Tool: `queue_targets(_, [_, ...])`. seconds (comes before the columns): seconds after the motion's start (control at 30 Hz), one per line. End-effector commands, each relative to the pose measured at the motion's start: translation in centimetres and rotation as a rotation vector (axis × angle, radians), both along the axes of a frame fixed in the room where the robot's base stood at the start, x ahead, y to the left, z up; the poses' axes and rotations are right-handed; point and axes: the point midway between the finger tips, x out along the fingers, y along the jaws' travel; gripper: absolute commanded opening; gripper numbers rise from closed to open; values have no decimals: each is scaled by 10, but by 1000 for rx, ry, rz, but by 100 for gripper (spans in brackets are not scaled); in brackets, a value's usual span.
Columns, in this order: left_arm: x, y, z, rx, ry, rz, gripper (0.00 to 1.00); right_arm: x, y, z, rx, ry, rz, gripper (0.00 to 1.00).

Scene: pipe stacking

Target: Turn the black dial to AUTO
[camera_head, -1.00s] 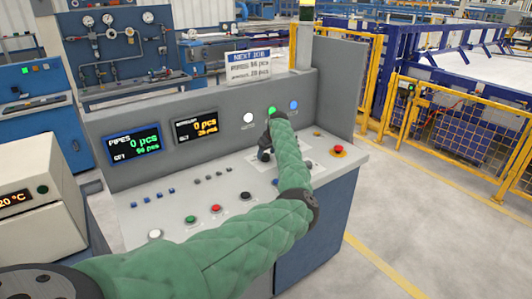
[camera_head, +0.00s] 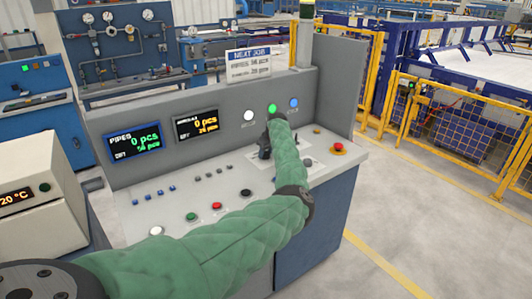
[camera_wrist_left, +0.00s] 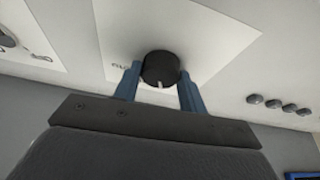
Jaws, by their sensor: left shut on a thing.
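The black dial (camera_wrist_left: 160,68) sits on a white label plate in the left wrist view, with a pale pointer mark on its near side. My left gripper (camera_wrist_left: 158,84) has its two blue fingers on either side of the dial, shut on it. Lettering beside the dial is partly hidden by a finger and cannot be read. In the head view my green-sleeved left arm reaches over the console, and the left gripper (camera_head: 264,150) is mostly hidden behind the wrist; the dial cannot be made out there. My right gripper is not in view.
The console (camera_head: 185,205) carries several small buttons and a red emergency button (camera_head: 338,147) at the right. Two screens (camera_head: 134,141) and a "NEXT JOB" sign (camera_head: 248,64) stand at the back. Another control (camera_wrist_left: 7,40) shows at the left wrist view's left edge.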

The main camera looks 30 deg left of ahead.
Motion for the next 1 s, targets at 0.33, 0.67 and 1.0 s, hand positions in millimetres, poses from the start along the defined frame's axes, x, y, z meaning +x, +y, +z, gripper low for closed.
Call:
queue_targets(0.33, [-1,2,5,3,-1,-175,19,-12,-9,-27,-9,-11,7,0])
queue_targets(0.67, [-3,4,6,3,-1,-481,19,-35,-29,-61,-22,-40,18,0])
queue_targets(1.0, [-4,5,5,3,-1,-806,19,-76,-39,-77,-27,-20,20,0])
